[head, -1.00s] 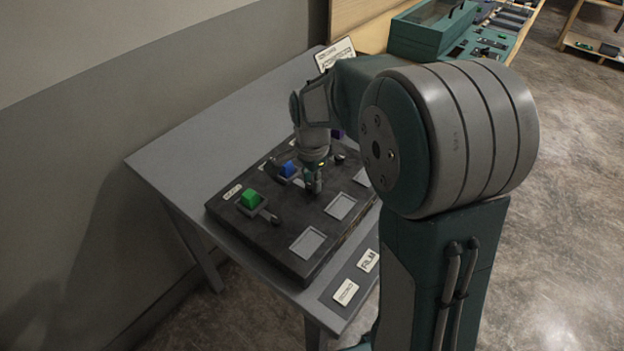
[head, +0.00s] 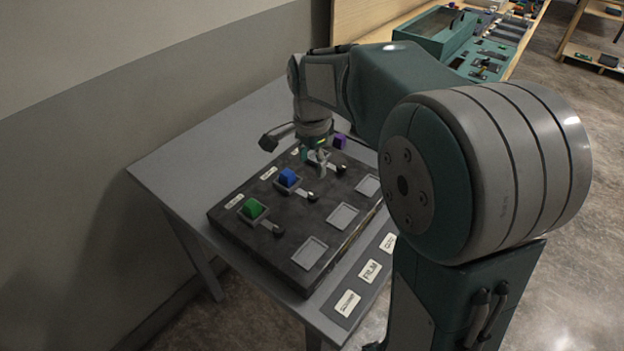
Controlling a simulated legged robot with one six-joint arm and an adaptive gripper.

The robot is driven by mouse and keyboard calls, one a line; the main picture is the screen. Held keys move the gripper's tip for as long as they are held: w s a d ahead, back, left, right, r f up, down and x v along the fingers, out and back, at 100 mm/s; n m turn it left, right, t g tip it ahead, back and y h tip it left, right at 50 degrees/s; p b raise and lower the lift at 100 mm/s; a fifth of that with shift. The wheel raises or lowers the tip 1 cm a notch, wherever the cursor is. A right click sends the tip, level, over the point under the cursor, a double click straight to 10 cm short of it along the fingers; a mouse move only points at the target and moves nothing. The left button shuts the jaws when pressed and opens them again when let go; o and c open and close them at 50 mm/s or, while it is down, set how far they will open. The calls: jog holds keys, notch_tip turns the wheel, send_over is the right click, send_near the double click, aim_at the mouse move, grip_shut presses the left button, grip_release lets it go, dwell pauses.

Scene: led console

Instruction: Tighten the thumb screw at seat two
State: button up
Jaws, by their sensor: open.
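A dark console (head: 262,246) lies on the grey table. Its back row holds a green block (head: 253,209), a blue block (head: 288,177) and a purple block (head: 340,141). A small dark knob-like screw sits in front of each; the one by the blue block, in the middle, is the thumb screw (head: 312,197) at what looks like seat two. My gripper (head: 317,168) is open and empty, pointing down above the console, behind and apart from that screw. Whether the screw is tight cannot be told.
Square empty recesses (head: 342,215) line the console's front. Label cards, one reading FILM (head: 370,271), lie along the table's front edge. A dark angled part (head: 275,137) stands out left of my wrist. A teal case (head: 432,33) is at the back. The table's left side (head: 190,165) is clear.

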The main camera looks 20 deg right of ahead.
notch_tip(320, 180, up, 4)
jog(key=shift+f, duration=0.2)
dwell(0.3)
jog(key=s+n+t, duration=0.5)
jog(key=s+n, duration=0.9)
jog(key=s, duration=0.7)
jog(key=shift+s+r+t, duration=0.2)
jog(key=shift+r+t, duration=0.1)
